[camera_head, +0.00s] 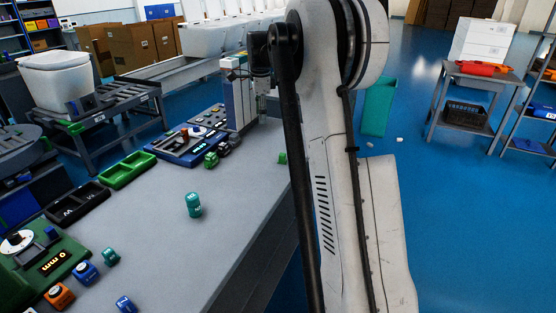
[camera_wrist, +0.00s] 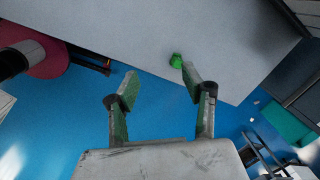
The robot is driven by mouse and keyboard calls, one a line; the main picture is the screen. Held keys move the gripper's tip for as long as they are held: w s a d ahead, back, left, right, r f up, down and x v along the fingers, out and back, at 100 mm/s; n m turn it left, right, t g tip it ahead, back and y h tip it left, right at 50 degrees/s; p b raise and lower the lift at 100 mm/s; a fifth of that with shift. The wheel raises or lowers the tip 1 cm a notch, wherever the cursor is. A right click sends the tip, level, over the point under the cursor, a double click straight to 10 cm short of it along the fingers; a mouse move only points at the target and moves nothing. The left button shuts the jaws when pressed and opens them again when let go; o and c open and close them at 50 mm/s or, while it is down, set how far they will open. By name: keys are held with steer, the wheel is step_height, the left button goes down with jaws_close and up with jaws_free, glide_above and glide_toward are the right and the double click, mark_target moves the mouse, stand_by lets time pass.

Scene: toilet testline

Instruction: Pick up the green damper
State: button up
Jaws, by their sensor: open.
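A small bright green piece (camera_wrist: 175,60), likely the green damper, is on the grey table near its edge in the wrist view. My gripper (camera_wrist: 160,78) is open and empty. Its right fingertip appears close to the green piece, which lies just beyond it and outside the gap between the fingers; I cannot tell the height between them. In the head view a small green piece (camera_head: 282,158) shows beside my arm near the table's edge, probably the same one. My gripper is hidden behind my arm there. Another green piece (camera_head: 210,160) stands by the blue tray.
A teal piece (camera_head: 193,204) stands alone mid-table. Blue and orange pieces (camera_head: 59,295) are at the front left. A blue tray (camera_head: 189,146), a green tray (camera_head: 127,170) and a black tray (camera_head: 78,203) line the far left. Table space around the teal piece is clear.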

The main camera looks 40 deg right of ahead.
mark_target(282, 154)
steer(key=w+d+f+m+g, duration=0.15)
steer(key=d+f+m, duration=0.35)
steer(key=d+f, duration=0.55)
steer(key=shift+t+y, duration=0.25)
steer(key=shift+y, duration=0.05)
steer(key=f, duration=0.4)
steer(key=f+b, duration=0.1)
steer(key=f, duration=0.2)
steer(key=shift+w+d+f, duration=0.1)
steer(key=shift+w+d, duration=0.1)
steer(key=shift+w, duration=0.05)
steer(key=shift+s+d+f, duration=0.1)
steer(key=shift+s+f, duration=0.05)
steer(key=shift+f, duration=1.3)
steer(key=shift+s+f, duration=0.15)
steer(key=shift+f, duration=1.3)
jaws_close()
steer(key=shift+r, duration=0.1)
